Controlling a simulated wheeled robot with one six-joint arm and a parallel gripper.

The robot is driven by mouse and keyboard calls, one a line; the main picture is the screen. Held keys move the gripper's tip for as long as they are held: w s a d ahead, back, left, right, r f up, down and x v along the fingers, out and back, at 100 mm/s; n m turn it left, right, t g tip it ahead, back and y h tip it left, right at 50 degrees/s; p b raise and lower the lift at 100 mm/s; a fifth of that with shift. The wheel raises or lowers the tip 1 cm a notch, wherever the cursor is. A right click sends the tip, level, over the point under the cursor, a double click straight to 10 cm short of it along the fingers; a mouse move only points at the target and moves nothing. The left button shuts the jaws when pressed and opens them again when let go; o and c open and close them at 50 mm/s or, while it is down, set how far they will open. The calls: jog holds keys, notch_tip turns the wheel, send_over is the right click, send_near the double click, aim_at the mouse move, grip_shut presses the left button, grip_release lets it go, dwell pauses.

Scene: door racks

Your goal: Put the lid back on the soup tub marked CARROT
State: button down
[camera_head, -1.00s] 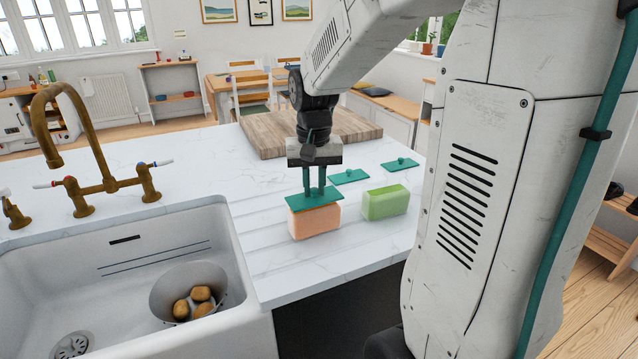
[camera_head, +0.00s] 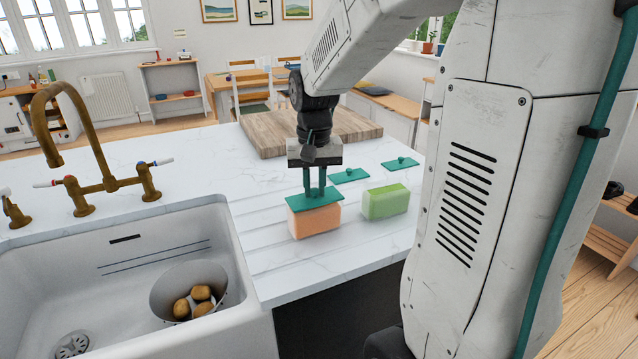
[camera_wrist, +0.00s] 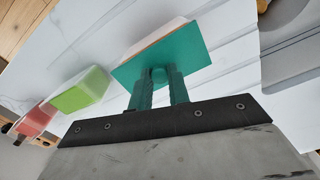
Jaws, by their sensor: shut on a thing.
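My gripper (camera_head: 315,192) is shut on the knob of a teal lid (camera_head: 328,208), pointing straight down. The lid is over the top of an orange tub (camera_head: 315,223) on the worktop. It looks very close to or touching the rim; I cannot tell whether it is seated. In the wrist view the lid (camera_wrist: 185,52) hides most of the tub, and a strip of the tub (camera_wrist: 158,38) shows past one edge. A green tub (camera_head: 385,203) stands just right of the orange one. No marking on any tub is legible.
Two more teal lids (camera_head: 349,175) (camera_head: 401,163) lie on the worktop behind the green tub. A red tub (camera_wrist: 38,122) shows beyond the green one in the wrist view. A wooden board (camera_head: 270,140) lies behind; a sink (camera_head: 130,235) with a brass tap (camera_head: 95,130) is at left.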

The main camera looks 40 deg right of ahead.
dwell(0.4)
jog(key=c, duration=1.3)
grip_release()
jog(key=o, duration=0.5)
jog(key=shift+o, duration=0.2)
jog(key=shift+w, duration=0.1)
jog(key=shift+r, duration=3.5)
